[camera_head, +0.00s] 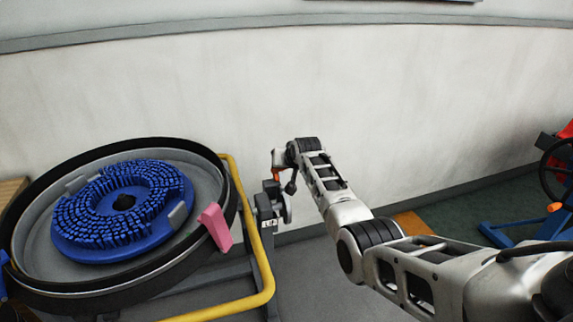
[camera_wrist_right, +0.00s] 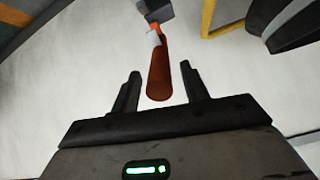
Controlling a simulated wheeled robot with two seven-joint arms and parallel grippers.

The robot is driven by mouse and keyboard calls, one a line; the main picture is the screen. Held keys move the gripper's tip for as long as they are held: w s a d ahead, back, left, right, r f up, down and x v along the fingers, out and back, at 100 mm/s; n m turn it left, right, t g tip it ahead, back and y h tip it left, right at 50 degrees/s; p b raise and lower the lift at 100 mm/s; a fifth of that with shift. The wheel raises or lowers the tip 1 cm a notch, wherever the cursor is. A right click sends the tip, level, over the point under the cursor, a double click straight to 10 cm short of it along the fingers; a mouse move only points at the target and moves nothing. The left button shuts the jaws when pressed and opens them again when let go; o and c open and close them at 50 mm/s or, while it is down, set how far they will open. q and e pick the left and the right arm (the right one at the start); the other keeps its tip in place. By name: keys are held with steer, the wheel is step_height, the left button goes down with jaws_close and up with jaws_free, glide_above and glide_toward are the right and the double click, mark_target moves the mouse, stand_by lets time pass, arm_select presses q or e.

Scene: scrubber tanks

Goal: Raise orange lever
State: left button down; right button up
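The orange lever (camera_wrist_right: 159,68) shows in the right wrist view, its handle coming from a grey body (camera_wrist_right: 154,9) at the top toward my right gripper (camera_wrist_right: 160,75). That gripper is open, and the handle's end appears between its two dark fingers, with gaps on both sides. No contact is visible. In the head view, a small orange part of the lever (camera_head: 278,174) shows just above the grey fitting (camera_head: 269,206) by the yellow rail. My right gripper (camera_head: 284,160) is close beside it, its fingers hard to make out. My left gripper is not in view.
A round tank rim (camera_head: 108,298) with a blue brush disc (camera_head: 75,247) stands at left, a pink wedge (camera_head: 215,227) on its edge. A yellow rail (camera_head: 264,258) runs alongside it. A pale wall (camera_head: 200,80) is behind. A blue frame (camera_head: 525,226) stands at right.

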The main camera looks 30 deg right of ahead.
steer(key=shift+s+a, duration=0.1)
steer(key=shift+s+r, duration=0.15)
steer(key=shift+r, duration=0.05)
arm_select(q)
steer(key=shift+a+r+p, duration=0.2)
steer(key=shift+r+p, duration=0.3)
steer(key=shift+p, duration=0.55)
arm_select(e)
steer(key=v, duration=1.5)
steer(key=shift+s, duration=0.1)
steer(key=s+a+f+n+y, duration=0.1)
steer(key=s+a+f+n, duration=0.1)
steer(key=s+a+f, duration=0.5)
steer(key=s+a+f+n+y, duration=0.1)
steer(key=s+a+f+n, duration=0.25)
steer(key=f, duration=0.55)
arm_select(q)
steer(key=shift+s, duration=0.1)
arm_select(e)
steer(key=s+a+f+n+y, duration=0.1)
steer(key=s+a+f, duration=0.2)
steer(key=s+a, duration=0.3)
steer(key=s+a+f+n+y, duration=0.1)
steer(key=s+a+f+y, duration=0.1)
steer(key=s+a, duration=0.4)
steer(key=s+f, duration=0.1)
steer(key=s, duration=0.4)
steer(key=shift+t, duration=0.3)
